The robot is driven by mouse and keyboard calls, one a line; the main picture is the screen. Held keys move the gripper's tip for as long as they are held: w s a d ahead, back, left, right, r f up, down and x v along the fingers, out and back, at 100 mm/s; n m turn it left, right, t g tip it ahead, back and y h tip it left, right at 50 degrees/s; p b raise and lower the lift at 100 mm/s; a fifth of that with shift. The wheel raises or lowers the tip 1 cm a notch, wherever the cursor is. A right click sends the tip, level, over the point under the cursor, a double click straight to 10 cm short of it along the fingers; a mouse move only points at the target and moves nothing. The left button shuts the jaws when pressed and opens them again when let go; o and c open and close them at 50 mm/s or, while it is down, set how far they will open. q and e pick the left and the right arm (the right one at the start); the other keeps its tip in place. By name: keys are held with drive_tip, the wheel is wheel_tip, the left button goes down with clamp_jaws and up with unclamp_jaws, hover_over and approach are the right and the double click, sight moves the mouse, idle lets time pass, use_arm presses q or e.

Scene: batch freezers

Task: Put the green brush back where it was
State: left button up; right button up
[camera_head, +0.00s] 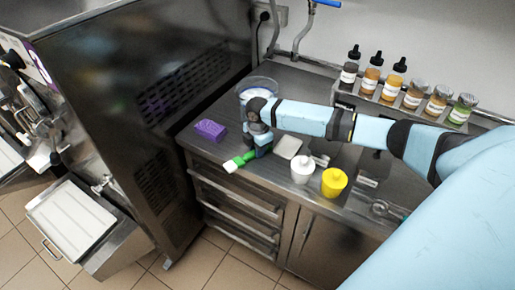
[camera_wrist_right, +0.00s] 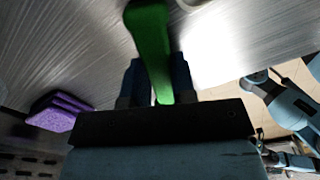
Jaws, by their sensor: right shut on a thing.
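The green brush (camera_head: 239,161) has a green handle and a white head, which points to the lower left near the counter's front edge. My right gripper (camera_head: 263,150) comes in from the right and is shut on its handle. In the right wrist view the green handle (camera_wrist_right: 152,45) runs up from between the fingers (camera_wrist_right: 158,88), over the steel counter. The pictures do not settle whether the brush touches the counter. My left gripper does not show clearly in either view.
A purple sponge (camera_head: 210,130) lies left of the gripper, a clear tub (camera_head: 257,87) stands behind it. A rack of bottles (camera_head: 398,105) lines the wall. A tall steel machine (camera_head: 150,110) bounds the left.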

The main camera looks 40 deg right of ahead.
drive_tip(key=o, duration=0.9)
drive_tip(key=shift+f, duration=0.1)
drive_tip(key=shift+r, duration=0.25)
drive_tip(key=shift+r+b, duration=0.5)
drive_tip(key=shift+r, duration=5.45)
drive_tip(key=shift+f, duration=0.1)
